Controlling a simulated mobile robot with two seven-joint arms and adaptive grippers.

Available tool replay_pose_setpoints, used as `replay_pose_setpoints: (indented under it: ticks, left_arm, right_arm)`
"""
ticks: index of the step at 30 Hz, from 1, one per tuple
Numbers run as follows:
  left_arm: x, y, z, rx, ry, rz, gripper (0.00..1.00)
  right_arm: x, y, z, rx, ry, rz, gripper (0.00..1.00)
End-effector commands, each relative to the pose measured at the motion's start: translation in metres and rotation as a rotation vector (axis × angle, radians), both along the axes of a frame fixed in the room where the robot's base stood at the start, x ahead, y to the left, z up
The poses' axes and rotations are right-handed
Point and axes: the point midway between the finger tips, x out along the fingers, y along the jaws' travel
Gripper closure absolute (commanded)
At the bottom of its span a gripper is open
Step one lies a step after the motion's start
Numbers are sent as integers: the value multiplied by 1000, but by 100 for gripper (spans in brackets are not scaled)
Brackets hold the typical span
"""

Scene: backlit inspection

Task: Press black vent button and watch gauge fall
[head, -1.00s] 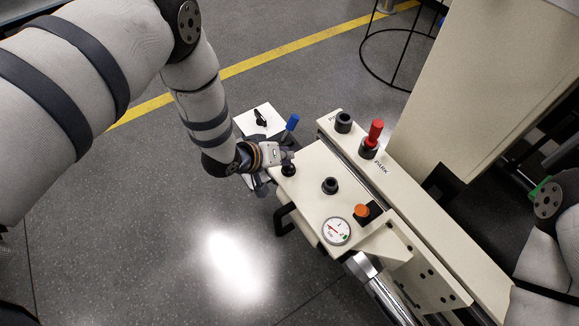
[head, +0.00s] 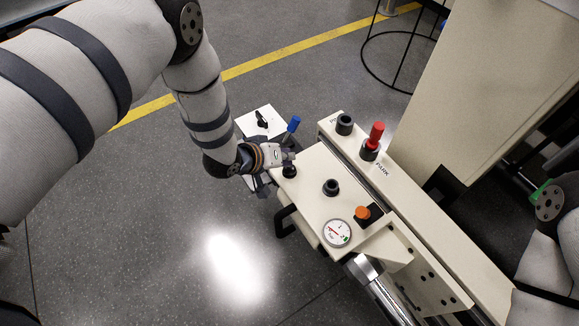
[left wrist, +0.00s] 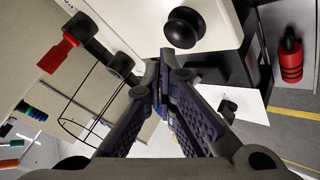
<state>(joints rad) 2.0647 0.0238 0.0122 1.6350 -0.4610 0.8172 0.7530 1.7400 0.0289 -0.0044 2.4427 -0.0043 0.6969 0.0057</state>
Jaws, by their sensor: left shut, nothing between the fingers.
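A black mushroom-shaped button (head: 289,171) stands on the left part of the cream panel (head: 305,198). It also shows large in the left wrist view (left wrist: 184,27). The round white gauge (head: 337,232) sits at the panel's near end; its dial has red and green marks, too small to read surely. My left gripper (head: 288,154) is shut and empty, just beyond the black button in the head view. In the left wrist view its closed fingertips (left wrist: 165,58) are beside and apart from the button. My right gripper is out of view.
An orange button (head: 362,212) and a black round fitting (head: 331,187) are on the same panel. A red-handled knob (head: 375,136) stands on the rail behind. A blue-handled lever (head: 292,124) is close beyond my left gripper. Open floor lies left.

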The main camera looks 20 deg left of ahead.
Motion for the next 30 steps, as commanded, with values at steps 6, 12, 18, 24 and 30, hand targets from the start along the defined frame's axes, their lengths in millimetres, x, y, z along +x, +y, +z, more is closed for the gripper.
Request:
replay_pose_setpoints:
  ticks: [6,12,18,24,30]
  left_arm:
    - [0,0,0,0,0,0,100]
    - [0,0,-4,0,2,1,100]
    - [0,0,-10,-1,1,1,100]
    - [0,0,-8,0,0,0,100]
    - [0,0,-10,-1,0,1,100]
  right_arm:
    - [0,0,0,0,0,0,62]
    - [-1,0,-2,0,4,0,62]
    - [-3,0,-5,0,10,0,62]
    - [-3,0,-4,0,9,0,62]
    - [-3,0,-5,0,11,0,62]
